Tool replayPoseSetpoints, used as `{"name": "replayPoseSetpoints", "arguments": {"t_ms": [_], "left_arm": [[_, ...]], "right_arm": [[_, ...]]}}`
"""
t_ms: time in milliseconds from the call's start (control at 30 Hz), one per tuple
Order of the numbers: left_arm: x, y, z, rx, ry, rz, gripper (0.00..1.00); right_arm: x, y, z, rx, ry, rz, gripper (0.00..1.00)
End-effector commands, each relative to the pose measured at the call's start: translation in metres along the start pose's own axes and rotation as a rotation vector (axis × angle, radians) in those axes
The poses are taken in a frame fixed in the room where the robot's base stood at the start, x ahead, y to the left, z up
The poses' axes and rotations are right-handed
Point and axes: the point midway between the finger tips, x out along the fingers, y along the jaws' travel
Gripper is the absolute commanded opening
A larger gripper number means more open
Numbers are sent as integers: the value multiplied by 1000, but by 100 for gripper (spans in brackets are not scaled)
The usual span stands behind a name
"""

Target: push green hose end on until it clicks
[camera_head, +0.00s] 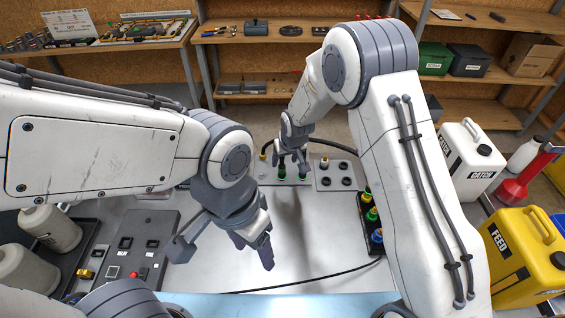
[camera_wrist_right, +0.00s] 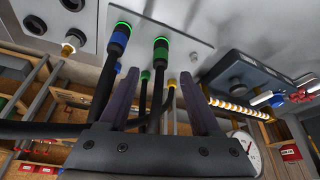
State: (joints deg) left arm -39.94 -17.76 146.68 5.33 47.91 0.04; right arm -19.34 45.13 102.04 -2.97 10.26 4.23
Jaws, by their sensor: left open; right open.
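In the right wrist view the green hose end (camera_wrist_right: 160,50) meets the light metal plate (camera_wrist_right: 185,38), with a bright green ring at its top and its black hose running between my right fingers. A blue-banded hose end (camera_wrist_right: 119,40) with a similar green ring sits beside it on the plate. My right gripper (camera_wrist_right: 163,92) is open, its fingers either side of the hoses and apart from the green end. In the head view my right gripper (camera_head: 293,165) is at the plate's connectors and partly hides them. My left gripper (camera_head: 254,256) is open and empty above the front of the bench.
A dark block with green, blue and yellow connectors (camera_head: 371,214) stands right of the plate. A control panel (camera_head: 130,245) is at left. White CATCH (camera_head: 470,160) and yellow FEED (camera_head: 525,250) canisters stand at right. A loose black cable crosses the bench front.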

Motion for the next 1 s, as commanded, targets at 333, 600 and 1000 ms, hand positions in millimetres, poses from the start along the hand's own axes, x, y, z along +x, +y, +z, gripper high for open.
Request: {"name": "replayPoseSetpoints", "arguments": {"t_ms": [333, 600, 1000], "left_arm": [[-22, 2, -1, 4, 0, 0, 64], [-25, 2, -1, 5, 0, 0, 64], [-25, 2, -1, 4, 0, 0, 64]], "right_arm": [[56, -1, 0, -1, -3, 0, 65], [73, -1, 0, -2, -2, 0, 65], [74, -1, 0, -2, -2, 0, 7]]}}
